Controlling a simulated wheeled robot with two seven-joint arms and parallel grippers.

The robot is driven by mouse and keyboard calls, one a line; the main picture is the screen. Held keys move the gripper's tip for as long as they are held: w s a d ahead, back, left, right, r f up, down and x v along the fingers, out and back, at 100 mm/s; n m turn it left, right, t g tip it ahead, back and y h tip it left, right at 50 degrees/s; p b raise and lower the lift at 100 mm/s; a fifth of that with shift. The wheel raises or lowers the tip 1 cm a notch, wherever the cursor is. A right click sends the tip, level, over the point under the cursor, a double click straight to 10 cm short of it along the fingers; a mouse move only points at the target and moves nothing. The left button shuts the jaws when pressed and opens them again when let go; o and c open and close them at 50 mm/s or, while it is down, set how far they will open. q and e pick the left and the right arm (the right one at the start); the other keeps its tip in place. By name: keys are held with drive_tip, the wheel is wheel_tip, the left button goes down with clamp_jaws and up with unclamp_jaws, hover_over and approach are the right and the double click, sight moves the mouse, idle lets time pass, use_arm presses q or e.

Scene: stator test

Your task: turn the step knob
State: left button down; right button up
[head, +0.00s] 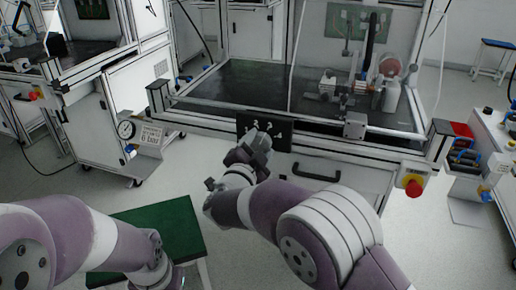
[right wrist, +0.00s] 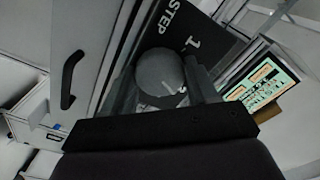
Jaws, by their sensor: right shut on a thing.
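The step knob (right wrist: 160,72) is a round dark grey knob with a white pointer mark on the black panel (right wrist: 209,40). The panel carries the word STEP and a numeral 1 by the knob. My right gripper (right wrist: 161,82) has a finger on each side of the knob and is shut on it. In the head view my right gripper (head: 258,140) reaches the black panel (head: 280,132) on the bench front and hides the knob. My left arm shows at the lower left of the head view; its gripper is out of the frame.
A black drawer handle (head: 315,172) is right of my right gripper. A red and yellow emergency button (head: 413,186) sits farther right. A green-topped stool or table (head: 178,228) stands below, near my left arm. A labelled sign (right wrist: 265,82) shows in the right wrist view.

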drive_tip(key=o, duration=1.1)
drive_tip(key=shift+c, duration=0.2)
drive_tip(key=p+v, duration=0.2)
drive_tip(key=v, duration=1)
drive_tip(key=shift+s, duration=0.3)
drive_tip(key=shift+a, duration=0.15)
